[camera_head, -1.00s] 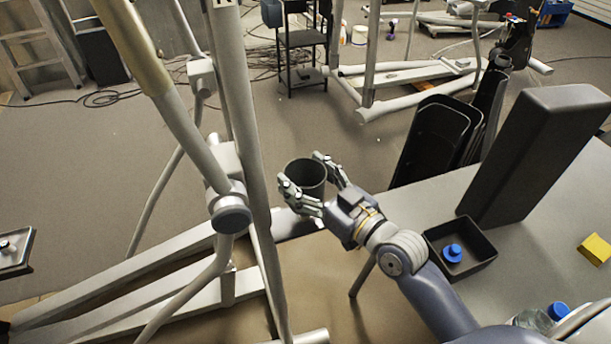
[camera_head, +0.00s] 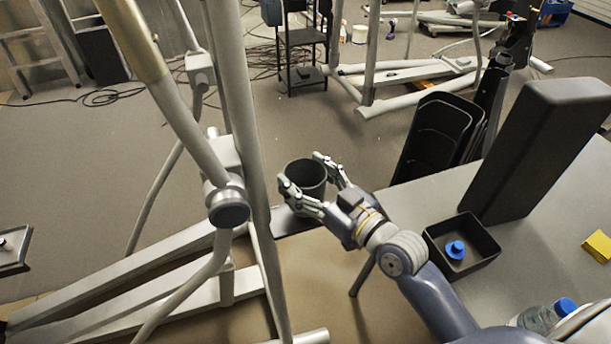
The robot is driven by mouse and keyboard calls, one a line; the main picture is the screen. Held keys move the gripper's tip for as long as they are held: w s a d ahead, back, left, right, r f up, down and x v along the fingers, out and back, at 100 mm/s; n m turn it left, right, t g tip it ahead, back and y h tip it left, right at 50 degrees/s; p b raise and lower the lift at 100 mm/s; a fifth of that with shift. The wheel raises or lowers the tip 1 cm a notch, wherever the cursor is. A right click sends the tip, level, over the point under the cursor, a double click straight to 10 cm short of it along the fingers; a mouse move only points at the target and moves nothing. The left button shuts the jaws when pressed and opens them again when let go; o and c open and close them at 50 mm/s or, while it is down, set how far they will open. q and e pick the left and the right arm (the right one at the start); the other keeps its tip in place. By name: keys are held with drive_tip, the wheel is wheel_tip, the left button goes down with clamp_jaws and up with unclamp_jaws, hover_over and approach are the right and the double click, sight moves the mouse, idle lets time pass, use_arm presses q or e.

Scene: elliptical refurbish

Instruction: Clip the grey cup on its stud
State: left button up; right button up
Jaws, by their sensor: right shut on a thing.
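My right gripper (camera_head: 312,180) is shut on the dark grey cup (camera_head: 307,178), with its fingers around the cup's sides. The cup is roughly upright with its open mouth up. It is held in the air just right of the upright post of the light grey elliptical machine (camera_head: 238,110). A short light peg (camera_head: 213,132) shows behind the post on its left; I cannot tell whether it is the stud. Any gap between cup and machine is hard to judge. My left gripper is not in view.
A grey table (camera_head: 530,250) at the right bears a black tray (camera_head: 480,262) with a blue knob (camera_head: 455,249), a tall dark block (camera_head: 545,150), a yellow block (camera_head: 597,246) and a blue-capped bottle (camera_head: 542,317). Black covers (camera_head: 435,135) stand behind it. The machine's arms crowd the left.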

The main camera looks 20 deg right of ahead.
drive_tip(key=shift+f+b, duration=0.85)
drive_tip(key=shift+f, duration=0.55)
idle(1.3)
drive_tip(key=o, duration=1.4)
drive_tip(key=shift+s, duration=0.15)
drive_tip(key=v, duration=1.1)
drive_tip(key=shift+s+d, duration=0.25)
drive_tip(key=shift+s, duration=0.1)
